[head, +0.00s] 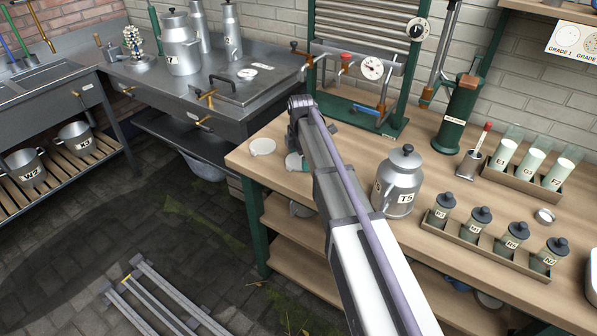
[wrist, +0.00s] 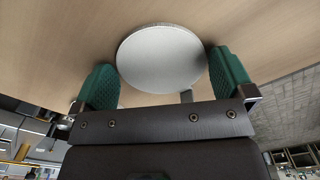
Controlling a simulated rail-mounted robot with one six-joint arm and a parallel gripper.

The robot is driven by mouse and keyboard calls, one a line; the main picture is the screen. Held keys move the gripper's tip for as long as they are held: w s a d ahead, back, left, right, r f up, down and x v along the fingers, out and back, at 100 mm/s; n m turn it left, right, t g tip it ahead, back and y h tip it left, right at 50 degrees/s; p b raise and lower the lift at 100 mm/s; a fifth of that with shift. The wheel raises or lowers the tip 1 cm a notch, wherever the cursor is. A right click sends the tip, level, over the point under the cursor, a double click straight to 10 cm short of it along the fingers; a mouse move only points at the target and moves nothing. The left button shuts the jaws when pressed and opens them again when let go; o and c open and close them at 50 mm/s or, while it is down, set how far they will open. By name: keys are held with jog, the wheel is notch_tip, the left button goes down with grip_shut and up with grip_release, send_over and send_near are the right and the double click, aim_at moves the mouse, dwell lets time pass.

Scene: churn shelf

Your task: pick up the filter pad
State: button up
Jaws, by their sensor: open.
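The filter pad, a flat round pale disc (wrist: 160,58), lies on the wooden bench top in the wrist view. My gripper (wrist: 164,78) is open, with one green ridged finger on either side of the disc. The right finger is very close to the disc's edge; I cannot tell whether either finger touches it. In the head view my arm hides most of the gripper, and a green finger (head: 293,161) shows left of the arm. A pale round piece (head: 262,146) lies left of it on the bench.
A silver can marked T5 (head: 398,182) stands just right of my arm. A rack of dark-lidded jars (head: 478,242) and a green cylinder (head: 457,118) stand further right. A green-framed apparatus with a gauge (head: 371,69) is behind. The bench's left front edge is near.

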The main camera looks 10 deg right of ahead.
jog(key=shift+f, duration=0.2)
dwell(0.3)
jog(key=shift+c, duration=0.2)
jog(key=c, duration=0.5)
